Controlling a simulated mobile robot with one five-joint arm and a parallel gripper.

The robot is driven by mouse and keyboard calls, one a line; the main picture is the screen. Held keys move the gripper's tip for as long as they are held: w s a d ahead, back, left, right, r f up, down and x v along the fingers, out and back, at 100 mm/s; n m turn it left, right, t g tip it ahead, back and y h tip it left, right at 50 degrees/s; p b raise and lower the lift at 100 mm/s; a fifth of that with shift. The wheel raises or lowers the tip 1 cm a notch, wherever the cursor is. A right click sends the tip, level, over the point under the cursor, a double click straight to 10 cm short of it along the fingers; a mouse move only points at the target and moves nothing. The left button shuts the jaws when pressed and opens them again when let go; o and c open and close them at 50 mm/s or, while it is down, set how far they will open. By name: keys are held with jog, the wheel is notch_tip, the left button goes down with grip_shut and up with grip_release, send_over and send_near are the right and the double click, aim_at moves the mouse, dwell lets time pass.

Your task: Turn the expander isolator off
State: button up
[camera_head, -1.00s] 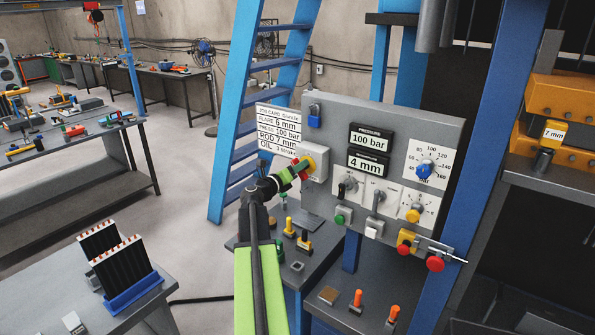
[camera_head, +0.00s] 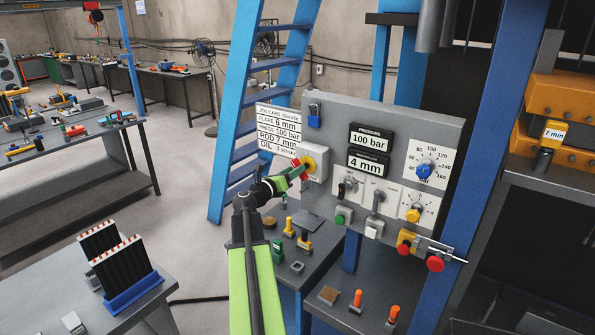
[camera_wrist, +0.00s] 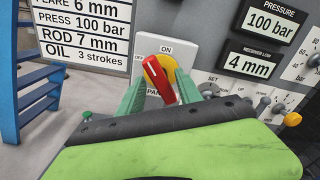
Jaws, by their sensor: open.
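The isolator is a red handle (camera_wrist: 161,80) on a yellow disc (camera_wrist: 168,64), set on a pale plate (camera_wrist: 178,48) marked ON at the top. It also shows at the panel's left side in the head view, as a yellow disc (camera_head: 309,163). In the wrist view the handle slants from upper left to lower right. My gripper (camera_wrist: 162,84) is open, with one green finger on each side of the handle. I cannot tell whether either finger touches it. Part of the plate's lower lettering is hidden behind the handle and fingers. My gripper in the head view (camera_head: 292,176) reaches the isolator from the lower left.
The grey control panel (camera_head: 335,108) carries displays, dials, switches and red buttons to the right. A job card (camera_head: 279,128) hangs at its left edge. A blue ladder (camera_head: 253,108) stands behind. A bench (camera_head: 315,240) with small tools lies below the panel.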

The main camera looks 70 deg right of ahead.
jog(key=shift+x, duration=1.75)
grip_shut()
jog(key=n, duration=0.2)
jog(key=shift+w+n, duration=0.15)
jog(key=shift+n, duration=0.25)
grip_release()
jog(key=v, duration=0.3)
jog(key=shift+a, duration=0.25)
